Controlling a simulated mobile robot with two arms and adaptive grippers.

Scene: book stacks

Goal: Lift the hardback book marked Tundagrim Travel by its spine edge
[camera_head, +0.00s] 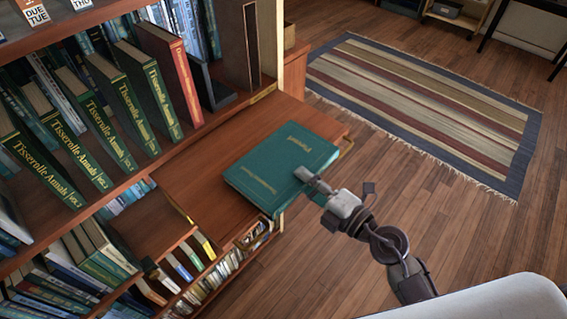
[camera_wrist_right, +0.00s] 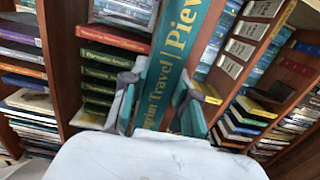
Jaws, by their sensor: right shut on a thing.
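The teal hardback book (camera_head: 268,158) lies cover up over the right part of a brown wooden ledge, with gold lettering on its cover. Its spine (camera_wrist_right: 172,68) shows in the right wrist view, with letters reading "grim Travel" and part of another word. My right gripper (camera_head: 308,178) is at the book's right-hand edge. In the right wrist view its two fingers (camera_wrist_right: 158,98) sit on either side of the spine, shut on it. I cannot tell whether the book rests on the ledge or is slightly raised. My left gripper is not in view.
A bookcase at the left holds several green Tisserolle Annals volumes (camera_head: 95,120) and a red book (camera_head: 172,72). The ledge (camera_head: 205,165) is bare left of the book. Lower shelves hold many small books. A striped rug (camera_head: 420,105) lies on the open floor.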

